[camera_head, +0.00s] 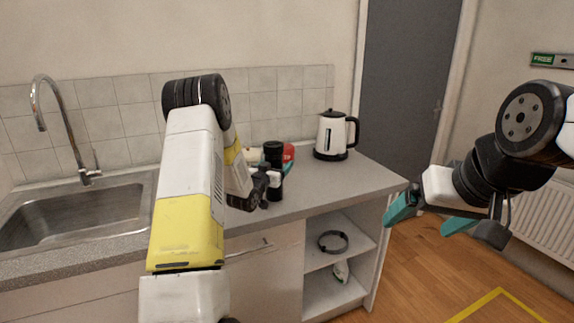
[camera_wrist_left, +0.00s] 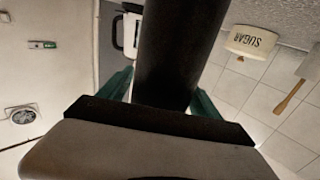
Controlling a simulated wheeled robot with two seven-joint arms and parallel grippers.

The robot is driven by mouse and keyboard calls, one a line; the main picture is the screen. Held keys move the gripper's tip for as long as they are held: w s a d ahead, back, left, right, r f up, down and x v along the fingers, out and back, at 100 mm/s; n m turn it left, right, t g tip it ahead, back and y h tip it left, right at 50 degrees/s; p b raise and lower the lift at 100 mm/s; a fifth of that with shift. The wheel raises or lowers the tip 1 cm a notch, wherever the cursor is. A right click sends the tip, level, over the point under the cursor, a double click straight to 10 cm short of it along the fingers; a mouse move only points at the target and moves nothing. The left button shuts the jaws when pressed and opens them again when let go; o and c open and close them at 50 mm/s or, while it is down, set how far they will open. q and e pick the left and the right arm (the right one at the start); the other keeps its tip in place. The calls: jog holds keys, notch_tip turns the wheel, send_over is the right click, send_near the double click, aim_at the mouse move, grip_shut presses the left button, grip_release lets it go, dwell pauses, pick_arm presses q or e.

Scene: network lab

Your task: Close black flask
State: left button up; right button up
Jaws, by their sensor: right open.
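The black flask (camera_head: 274,153) stands upright on the grey counter, partly hidden by my left gripper. In the left wrist view the flask (camera_wrist_left: 178,50) is a dark cylinder running up between the two teal fingers. My left gripper (camera_wrist_left: 162,97) has a finger against each side of it and looks shut on it. I cannot tell whether the flask's top is covered. My right gripper (camera_head: 436,216) is open and empty in the air, to the right of the counter and well apart from the flask.
A white kettle (camera_head: 332,137) stands behind the flask to the right. A red item (camera_head: 288,152) is close beside the flask. A sugar pot (camera_wrist_left: 250,42) shows in the left wrist view. The sink (camera_head: 75,218) is at left. Open shelves (camera_head: 338,262) are below the counter.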

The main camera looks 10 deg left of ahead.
pick_arm(q)
jog(key=shift+r, duration=0.1)
jog(key=shift+s, duration=0.15)
jog(key=s+a, duration=0.2)
jog(key=s, duration=0.9)
jog(key=shift+s, duration=0.25)
jog(key=shift+a+r, duration=0.1)
